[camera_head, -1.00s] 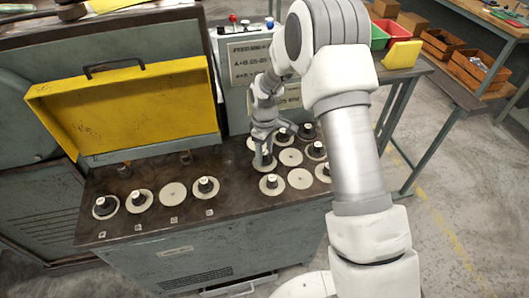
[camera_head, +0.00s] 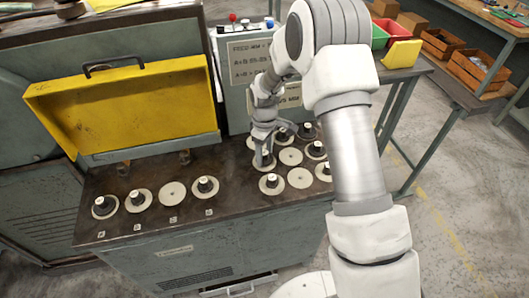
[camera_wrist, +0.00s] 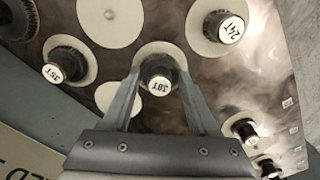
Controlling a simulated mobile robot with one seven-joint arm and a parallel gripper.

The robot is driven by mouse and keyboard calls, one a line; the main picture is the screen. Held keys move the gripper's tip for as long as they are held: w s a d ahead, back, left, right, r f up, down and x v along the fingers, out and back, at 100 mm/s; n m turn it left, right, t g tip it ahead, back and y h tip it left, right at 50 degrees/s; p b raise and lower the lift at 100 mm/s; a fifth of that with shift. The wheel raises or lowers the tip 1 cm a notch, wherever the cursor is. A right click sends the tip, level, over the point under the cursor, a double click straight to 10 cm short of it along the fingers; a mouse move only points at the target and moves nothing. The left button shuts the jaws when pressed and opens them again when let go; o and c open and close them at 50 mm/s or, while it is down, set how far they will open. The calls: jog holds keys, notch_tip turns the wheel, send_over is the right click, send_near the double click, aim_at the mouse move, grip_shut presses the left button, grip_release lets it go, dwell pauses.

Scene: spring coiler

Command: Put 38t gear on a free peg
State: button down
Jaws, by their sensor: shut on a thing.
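My gripper (camera_head: 263,152) is over the group of pale discs on the right of the bench top. In the wrist view my gripper (camera_wrist: 158,88) has a finger on each side of a dark gear piece with a white cap (camera_wrist: 158,86). The cap's print looks like 38T, though it is small and turned. The piece is in front of a pale round disc (camera_wrist: 153,50); I cannot tell whether it touches it. Bare discs show at the middle (camera_head: 290,157) and front (camera_head: 299,179) of this group, and in the left row (camera_head: 173,195).
Capped gear pieces stand close around my gripper: one marked 24T (camera_wrist: 230,28), another at left (camera_wrist: 58,65), and one in front (camera_head: 271,182). Several more sit in the left row (camera_head: 139,199). The raised yellow cover (camera_head: 125,105) and grey control box (camera_head: 247,60) stand behind.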

jog(key=shift+f+b, duration=0.3)
jog(key=shift+f, duration=0.1)
jog(key=shift+c, duration=0.4)
grip_release()
notch_tip(320, 180, up, 30)
jog(key=p, duration=1)
jog(key=shift+r+p, duration=0.2)
jog(key=shift+p, duration=0.2)
dwell(0.5)
